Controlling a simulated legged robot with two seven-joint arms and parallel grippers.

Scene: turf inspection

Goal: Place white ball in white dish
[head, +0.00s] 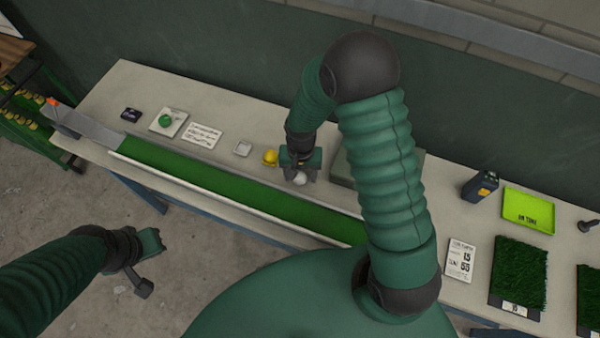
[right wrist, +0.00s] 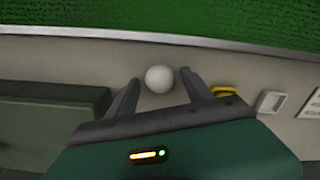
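The white ball (head: 300,179) sits on the bench just behind the green turf strip. It also shows in the right wrist view (right wrist: 159,79). My right gripper (head: 299,177) is over it, open, with one finger on each side and a small gap to the ball in the right wrist view.
A green ball (head: 166,120) sits on a white plate further left. A printed card (head: 202,136) is beside the dish. A grey-green box (right wrist: 50,125) stands close to my right gripper.

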